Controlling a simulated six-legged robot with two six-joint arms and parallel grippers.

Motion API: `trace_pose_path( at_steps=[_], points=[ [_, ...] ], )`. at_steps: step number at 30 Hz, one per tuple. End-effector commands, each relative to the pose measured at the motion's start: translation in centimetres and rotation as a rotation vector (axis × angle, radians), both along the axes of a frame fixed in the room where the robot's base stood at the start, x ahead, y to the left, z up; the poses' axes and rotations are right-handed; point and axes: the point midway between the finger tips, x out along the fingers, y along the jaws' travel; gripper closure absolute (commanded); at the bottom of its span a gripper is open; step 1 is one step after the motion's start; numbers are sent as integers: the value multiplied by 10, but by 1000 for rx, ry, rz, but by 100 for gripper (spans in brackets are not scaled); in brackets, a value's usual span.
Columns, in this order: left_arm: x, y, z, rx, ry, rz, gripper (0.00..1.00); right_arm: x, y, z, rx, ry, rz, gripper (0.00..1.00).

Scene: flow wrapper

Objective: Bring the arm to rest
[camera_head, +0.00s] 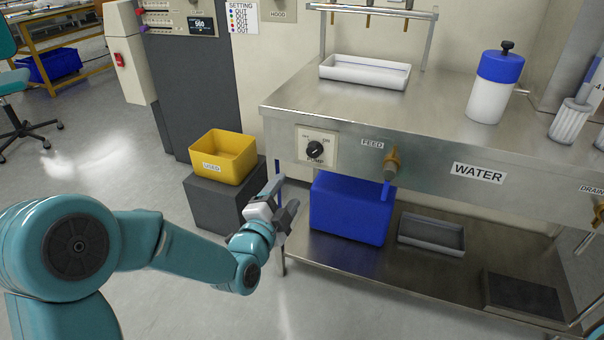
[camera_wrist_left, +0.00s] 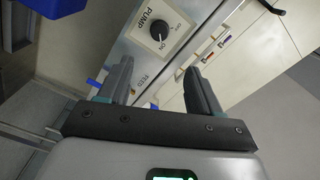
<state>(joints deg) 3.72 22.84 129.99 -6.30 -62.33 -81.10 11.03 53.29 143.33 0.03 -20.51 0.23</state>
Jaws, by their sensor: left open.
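My left arm (camera_head: 190,254) is teal and reaches in from the left in the head view. Its gripper (camera_head: 280,205) is in front of the steel bench, left of the blue bin and below the pump knob. In the left wrist view the two fingers of the gripper (camera_wrist_left: 160,85) are spread apart with nothing between them. The pump panel with its black knob (camera_wrist_left: 158,30) shows beyond the fingers there, and the knob also shows in the head view (camera_head: 315,149). My right gripper does not show.
A yellow bin (camera_head: 223,157) labelled USED stands on a dark block (camera_head: 221,201) left of the bench (camera_head: 430,125). A blue bin (camera_head: 350,210) and a grey tray (camera_head: 431,235) sit on the lower shelf. A brass feed valve (camera_head: 391,162) sticks out. Floor at lower left is clear.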

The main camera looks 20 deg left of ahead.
Motion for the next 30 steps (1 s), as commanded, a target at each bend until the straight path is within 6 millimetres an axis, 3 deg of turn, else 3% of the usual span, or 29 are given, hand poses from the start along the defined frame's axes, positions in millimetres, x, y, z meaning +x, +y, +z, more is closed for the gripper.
trace_pose_path(
  at_steps=[3, 5, 8, 11, 15, 18, 21, 25, 30],
  points=[
    [0, 1, -2, 0, 4, 3, 36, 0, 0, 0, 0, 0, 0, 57],
    [1, 2, -14, -2, 26, 4, 36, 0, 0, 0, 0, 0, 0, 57],
    [-2, -2, -61, -10, 120, -5, 36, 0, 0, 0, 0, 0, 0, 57],
    [-21, -14, -133, -50, 301, -26, 36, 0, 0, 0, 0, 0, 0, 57],
    [-75, -37, -236, -276, 645, -20, 36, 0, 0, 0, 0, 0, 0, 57],
    [-130, -56, -295, -497, 908, 50, 36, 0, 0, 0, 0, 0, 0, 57],
    [-186, -73, -332, -719, 1147, 181, 36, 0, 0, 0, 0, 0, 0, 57],
    [-245, -88, -353, -966, 1376, 413, 36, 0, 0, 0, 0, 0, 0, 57],
    [-280, -94, -354, -1206, 1496, 716, 36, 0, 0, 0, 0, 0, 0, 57]
  ],
)
